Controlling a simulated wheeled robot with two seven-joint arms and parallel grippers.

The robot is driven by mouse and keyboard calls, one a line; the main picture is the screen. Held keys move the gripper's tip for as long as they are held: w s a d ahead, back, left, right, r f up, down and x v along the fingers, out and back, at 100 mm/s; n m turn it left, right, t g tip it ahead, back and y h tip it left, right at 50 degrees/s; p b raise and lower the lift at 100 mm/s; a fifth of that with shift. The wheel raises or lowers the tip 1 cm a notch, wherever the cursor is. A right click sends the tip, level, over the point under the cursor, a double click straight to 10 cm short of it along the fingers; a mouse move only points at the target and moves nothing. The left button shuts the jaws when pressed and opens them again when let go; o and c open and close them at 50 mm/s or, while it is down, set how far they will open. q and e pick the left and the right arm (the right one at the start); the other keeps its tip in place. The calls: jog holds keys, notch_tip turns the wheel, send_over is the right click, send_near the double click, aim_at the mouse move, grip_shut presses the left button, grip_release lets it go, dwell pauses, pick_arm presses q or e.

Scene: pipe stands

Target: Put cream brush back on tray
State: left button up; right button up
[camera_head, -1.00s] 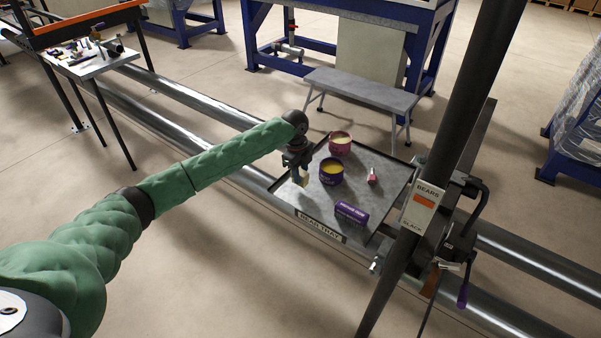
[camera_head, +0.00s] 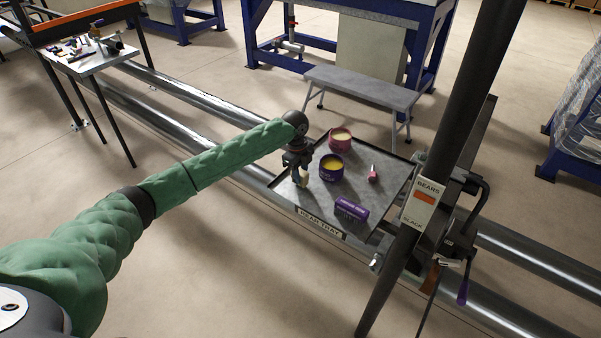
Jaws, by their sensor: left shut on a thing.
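The tray (camera_head: 388,187) is a dark grey flat tray with a low rim and a label on its front edge, lying across the pipes. My left gripper (camera_head: 302,180) reaches in over the tray's left part, pointing down. It is shut on the cream brush (camera_head: 304,180), a small pale piece that shows at the fingertips. The brush is low over the tray surface; I cannot tell whether it touches. The gripper hides most of the brush. My right gripper is not in view.
On the tray stand a pink tin (camera_head: 340,139), a purple tin with yellow contents (camera_head: 331,168), a small pink item (camera_head: 373,174) and a purple box (camera_head: 351,209). A dark post (camera_head: 440,140) with a tag rises right of the tray. A grey bench (camera_head: 362,86) stands behind.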

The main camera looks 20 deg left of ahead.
pick_arm(q)
jog(key=shift+f, duration=0.45)
jog(key=o, duration=1.1)
jog(key=shift+c, duration=0.2)
jog(key=shift+o, duration=0.5)
jog(key=shift+r, duration=0.25)
jog(key=shift+w+a+r+p, duration=0.1)
jog(key=shift+a+r+p, duration=0.05)
jog(key=shift+r+p, duration=0.85)
jog(key=shift+a+r+p, duration=0.1)
jog(key=shift+r+p, duration=0.6)
jog(key=shift+r, duration=0.6)
